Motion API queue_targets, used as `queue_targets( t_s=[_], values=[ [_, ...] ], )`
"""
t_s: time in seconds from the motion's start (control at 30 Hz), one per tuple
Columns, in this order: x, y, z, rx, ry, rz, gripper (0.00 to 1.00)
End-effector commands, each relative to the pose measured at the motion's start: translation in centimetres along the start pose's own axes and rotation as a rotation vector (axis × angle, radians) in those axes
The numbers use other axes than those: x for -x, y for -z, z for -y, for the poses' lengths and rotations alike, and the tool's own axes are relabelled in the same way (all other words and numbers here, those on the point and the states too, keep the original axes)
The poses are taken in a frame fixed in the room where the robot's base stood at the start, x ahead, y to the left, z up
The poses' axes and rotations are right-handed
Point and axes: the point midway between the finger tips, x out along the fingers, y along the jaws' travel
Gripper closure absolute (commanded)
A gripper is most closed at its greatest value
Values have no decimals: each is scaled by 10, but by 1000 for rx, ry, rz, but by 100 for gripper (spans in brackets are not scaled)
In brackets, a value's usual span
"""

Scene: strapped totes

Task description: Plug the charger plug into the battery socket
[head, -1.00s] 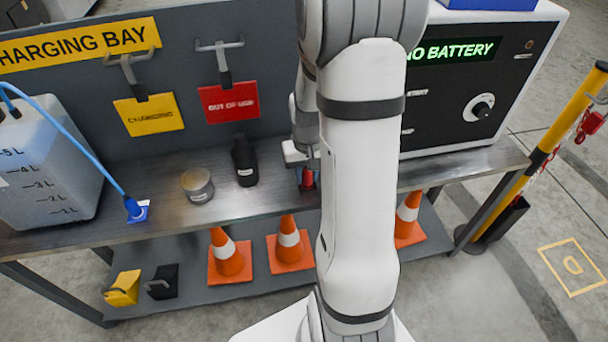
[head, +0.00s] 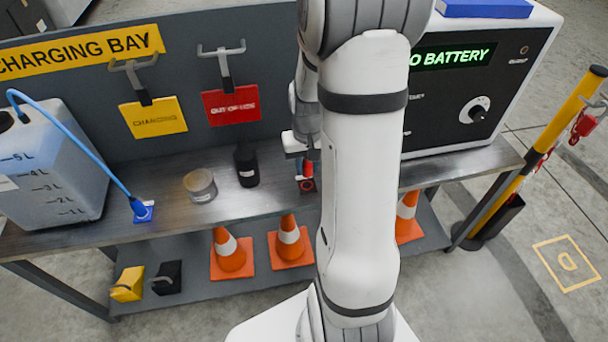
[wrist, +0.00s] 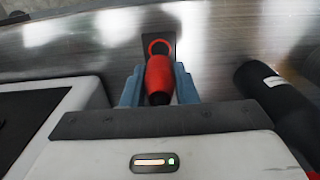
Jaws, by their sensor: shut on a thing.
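The charger plug is a red body with a dark rear end, seen in the wrist view (wrist: 158,76) between my gripper's two blue-grey fingers. My gripper (wrist: 158,84) is shut on it. In the head view the plug (head: 308,168) is small and partly hidden behind my arm. It is over a dark pad with a red ring (head: 306,186) on the bench. The ring (wrist: 159,47) shows bare beyond the plug's tip in the wrist view, so the plug appears clear of it. I cannot identify the battery socket in either view.
A charger (head: 470,85) reading "NO BATTERY" stands at the right. A black bottle (head: 246,165) and a grey tin (head: 200,186) stand left of my gripper. A jug (head: 45,170) and a blue cable end on a blue pad (head: 143,211) are farther left.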

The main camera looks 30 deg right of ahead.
Motion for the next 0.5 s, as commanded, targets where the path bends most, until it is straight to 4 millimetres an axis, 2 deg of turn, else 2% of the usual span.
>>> queue_targets(
  t_s=[0.23, 0.5],
  values=[
    [12, 0, 0, 0, 0, 0, 100],
    [13, 0, 0, 0, 0, 0, 100]
  ],
)
